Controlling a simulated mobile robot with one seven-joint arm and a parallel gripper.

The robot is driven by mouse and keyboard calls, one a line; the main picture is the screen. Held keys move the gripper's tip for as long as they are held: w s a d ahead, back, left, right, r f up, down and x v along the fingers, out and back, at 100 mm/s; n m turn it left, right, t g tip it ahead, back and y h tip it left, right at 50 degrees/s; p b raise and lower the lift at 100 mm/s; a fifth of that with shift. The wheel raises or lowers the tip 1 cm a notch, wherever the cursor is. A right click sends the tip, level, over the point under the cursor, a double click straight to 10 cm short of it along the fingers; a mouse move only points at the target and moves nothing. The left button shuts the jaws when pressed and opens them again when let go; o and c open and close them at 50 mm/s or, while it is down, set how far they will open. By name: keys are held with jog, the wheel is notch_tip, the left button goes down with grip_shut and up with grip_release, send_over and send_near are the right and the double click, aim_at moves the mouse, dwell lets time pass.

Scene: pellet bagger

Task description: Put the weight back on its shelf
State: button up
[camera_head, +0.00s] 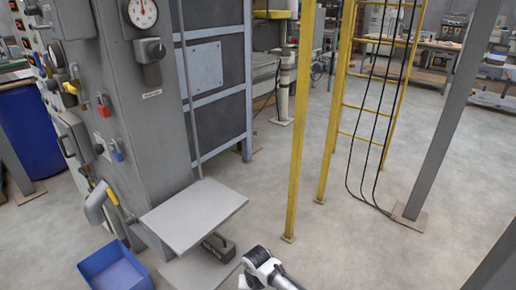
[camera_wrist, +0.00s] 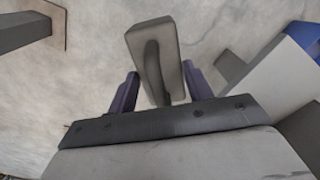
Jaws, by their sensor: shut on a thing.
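The weight is a dark grey block with a bar handle on top (camera_head: 219,248). In the head view it shows just under the right edge of the upper grey plate (camera_head: 196,212), by the lower grey shelf (camera_head: 195,272). In the wrist view, the weight (camera_wrist: 140,42) stands between the two purple-grey fingers of my gripper (camera_wrist: 160,72), which is shut on its handle. In the head view my white and black wrist is at the bottom, right of the weight; the fingertips cannot be made out. Whether the weight touches the lower shelf is unclear.
A blue bin (camera_head: 115,268) stands left of the lower shelf. The grey cabinet (camera_head: 145,110) with gauge, locks and a bent pipe rises behind. A yellow post (camera_head: 298,130) stands to the right. Open floor (camera_head: 380,245) lies at the right.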

jog(key=f, duration=0.1)
jog(key=s+f, duration=0.1)
jog(key=f, duration=0.1)
jog(key=s+f, duration=0.1)
jog(key=shift+d+f, duration=0.1)
jog(key=shift+f, duration=0.25)
jog(key=shift+w+d+r, duration=0.1)
jog(key=shift+w, duration=0.1)
dwell(0.6)
jog(key=shift+a, duration=0.25)
jog(key=shift+d, duration=0.15)
dwell(0.3)
